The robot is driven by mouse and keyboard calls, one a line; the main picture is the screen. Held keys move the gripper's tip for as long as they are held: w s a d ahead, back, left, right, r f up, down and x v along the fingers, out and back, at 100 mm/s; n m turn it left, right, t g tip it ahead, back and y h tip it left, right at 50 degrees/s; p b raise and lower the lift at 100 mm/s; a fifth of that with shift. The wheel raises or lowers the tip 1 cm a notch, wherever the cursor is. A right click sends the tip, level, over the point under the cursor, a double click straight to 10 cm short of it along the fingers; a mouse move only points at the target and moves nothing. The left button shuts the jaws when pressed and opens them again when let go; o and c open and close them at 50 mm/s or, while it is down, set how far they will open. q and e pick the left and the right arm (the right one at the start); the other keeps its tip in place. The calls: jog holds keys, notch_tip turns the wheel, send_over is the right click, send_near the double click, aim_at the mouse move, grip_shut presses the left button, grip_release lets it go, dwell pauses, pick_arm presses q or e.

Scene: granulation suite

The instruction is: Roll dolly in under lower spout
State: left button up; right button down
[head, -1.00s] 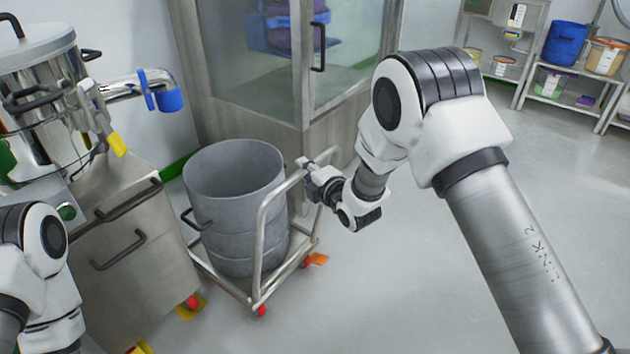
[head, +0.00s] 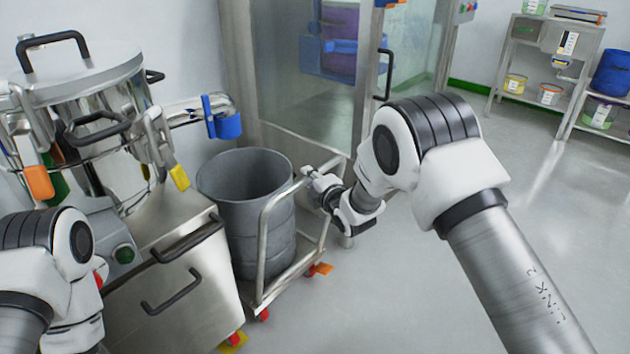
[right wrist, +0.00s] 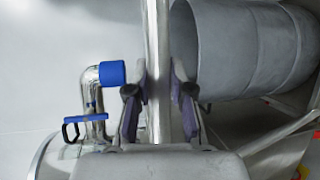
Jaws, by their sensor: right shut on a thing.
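The dolly (head: 262,252) is a steel frame on red-wheeled casters with a tubular push handle. It carries a grey open-topped drum (head: 258,220), upright. My right gripper (head: 308,174) is shut on the dolly's handle bar; in the right wrist view the handle bar (right wrist: 158,60) runs between its fingers (right wrist: 159,97), with the drum (right wrist: 235,50) beside it. The lower spout (head: 215,118), a steel pipe with a blue clamp and blue end, sticks out from the steel vessel, left of and above the drum's mouth. It also shows in the right wrist view (right wrist: 112,73). My left gripper is out of view.
The steel machine cabinet (head: 175,275) stands close on the drum's left. A glass-doored steel enclosure (head: 330,110) stands behind the dolly. Shelves with tubs (head: 550,60) are at the back right. The floor (head: 480,120) on the right is clear.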

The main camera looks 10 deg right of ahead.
jog(key=shift+r, duration=0.2)
jog(key=c, duration=1.4)
grip_release()
jog(key=shift+w, duration=0.1)
jog(key=o, duration=0.4)
jog(key=shift+w+a+f, duration=0.15)
jog(key=shift+a+f, duration=0.05)
jog(key=shift+a, duration=0.05)
jog(key=shift+d, duration=0.1)
jog(key=v, duration=1.2)
